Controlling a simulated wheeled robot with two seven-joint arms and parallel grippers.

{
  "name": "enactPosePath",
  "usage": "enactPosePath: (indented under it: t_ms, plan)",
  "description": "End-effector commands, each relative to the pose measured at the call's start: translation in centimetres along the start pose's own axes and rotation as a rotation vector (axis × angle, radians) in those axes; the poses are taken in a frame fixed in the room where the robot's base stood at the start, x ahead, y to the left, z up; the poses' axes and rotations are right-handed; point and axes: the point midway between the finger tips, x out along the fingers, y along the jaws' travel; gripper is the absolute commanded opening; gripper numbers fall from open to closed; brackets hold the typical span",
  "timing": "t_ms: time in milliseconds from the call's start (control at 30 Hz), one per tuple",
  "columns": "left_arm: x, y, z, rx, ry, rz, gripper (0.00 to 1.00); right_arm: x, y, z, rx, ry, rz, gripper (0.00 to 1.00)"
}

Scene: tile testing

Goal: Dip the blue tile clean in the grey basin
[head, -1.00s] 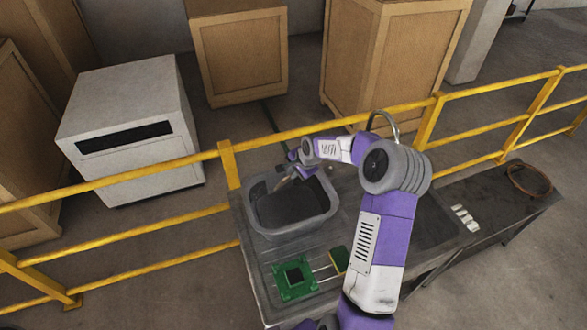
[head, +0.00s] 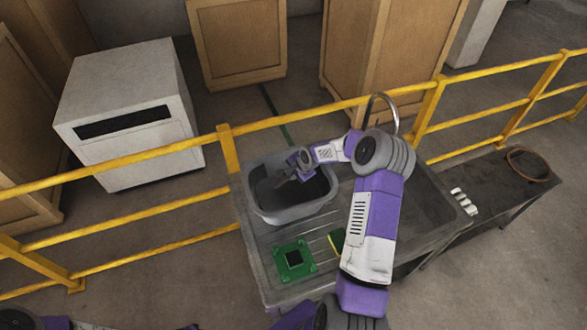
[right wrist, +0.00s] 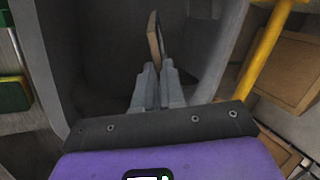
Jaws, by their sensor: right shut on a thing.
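The grey basin (head: 291,217) stands on the back left of the sink unit, its inside dark. My right gripper (head: 280,177) reaches into the basin's opening from the right. In the right wrist view the gripper (right wrist: 157,68) is shut on a thin tile (right wrist: 154,42), held on edge and pointing away from the fingers. The tile shows a tan-brown face and a greyish edge; no blue is visible on it. The basin's walls (right wrist: 210,50) surround it; I cannot tell whether it touches liquid. My left gripper is not in view.
A green board with a dark chip (head: 294,259) and a green-yellow sponge (head: 336,241) lie on the ribbed drainboard in front of the basin. A tap (head: 383,110) rises behind the sink. A yellow railing (head: 300,117) runs close behind. White pieces (head: 464,201) lie at right.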

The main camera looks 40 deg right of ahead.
Motion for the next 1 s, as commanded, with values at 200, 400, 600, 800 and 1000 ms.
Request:
enactPosePath:
  t_ms: [200,400,600,800,1000]
  plan:
    - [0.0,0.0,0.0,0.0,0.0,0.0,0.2,2.0,1.0,0.0,0.001,-0.001,0.0,0.0]
    - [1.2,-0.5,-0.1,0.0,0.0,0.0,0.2,4.0,2.0,0.0,0.001,0.0,-0.001,0.0]
    - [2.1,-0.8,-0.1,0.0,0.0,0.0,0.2,5.6,2.8,0.0,0.0,0.0,-0.001,0.0]
    - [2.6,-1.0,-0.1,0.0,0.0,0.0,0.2,6.5,3.2,0.0,0.0,0.0,-0.001,0.0]
    - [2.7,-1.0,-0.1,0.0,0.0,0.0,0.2,6.8,3.4,0.0,0.0,0.001,-0.002,0.0]
